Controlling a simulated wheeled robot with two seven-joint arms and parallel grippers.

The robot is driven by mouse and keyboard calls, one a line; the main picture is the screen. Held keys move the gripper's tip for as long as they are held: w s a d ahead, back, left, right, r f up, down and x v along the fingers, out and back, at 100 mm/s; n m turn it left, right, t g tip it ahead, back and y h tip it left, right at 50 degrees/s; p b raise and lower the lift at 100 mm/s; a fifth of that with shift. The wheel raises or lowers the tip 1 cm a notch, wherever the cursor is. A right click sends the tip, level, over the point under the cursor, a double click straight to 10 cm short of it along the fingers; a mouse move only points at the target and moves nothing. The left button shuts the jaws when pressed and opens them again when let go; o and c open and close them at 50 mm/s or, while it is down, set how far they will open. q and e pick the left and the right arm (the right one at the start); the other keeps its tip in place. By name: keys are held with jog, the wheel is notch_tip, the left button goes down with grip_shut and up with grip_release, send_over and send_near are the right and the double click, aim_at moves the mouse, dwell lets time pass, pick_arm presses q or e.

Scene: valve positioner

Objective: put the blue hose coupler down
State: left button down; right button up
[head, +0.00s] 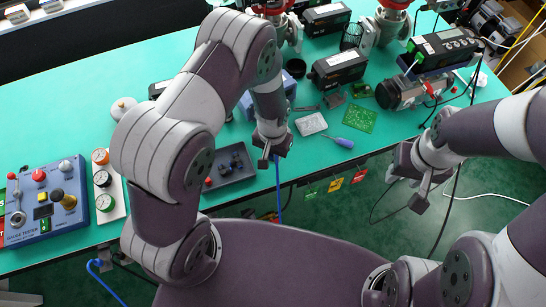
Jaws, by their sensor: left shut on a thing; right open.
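My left gripper (270,157) is near the table's front edge, to the right of a grey tray. It is shut, and a thin blue hose (278,190) hangs straight down from it past the edge. The blue coupler at the hose's end is mostly hidden by the gripper, and I cannot make out its shape. The green table top (70,95) lies around and behind the gripper. My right gripper (422,187) is open and empty, in front of the table's edge over the floor.
The grey tray (240,176) holds small dark parts. A green circuit board (359,118), a white plate (311,124) and a blue-handled screwdriver (344,143) lie to the right. A gauge tester (45,206) stands at left. Valve hardware (400,93) stands at right.

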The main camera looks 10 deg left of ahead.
pick_arm(q)
notch_tip(320, 180, down, 3)
jog(key=shift+s+r, duration=0.1)
jog(key=shift+s, duration=0.05)
jog(key=shift+d+f, duration=0.1)
jog(key=shift+f, duration=0.2)
jog(key=c, duration=1)
grip_release()
notch_tip(320, 180, up, 14)
jog(key=a, duration=0.1)
jog(key=s+a+r, duration=0.2)
jog(key=r, duration=0.1)
jog(key=s+a+r+n+t, duration=0.1)
jog(key=s+a+r, duration=0.1)
jog(key=s, duration=0.1)
jog(key=s+a+r+n, duration=0.1)
jog(key=s+a+r, duration=0.1)
jog(key=s+r, duration=0.1)
jog(key=shift+s+a+r+b, duration=0.15)
jog(key=shift+a+r+b, duration=0.05)
jog(key=shift+r+b, duration=0.15)
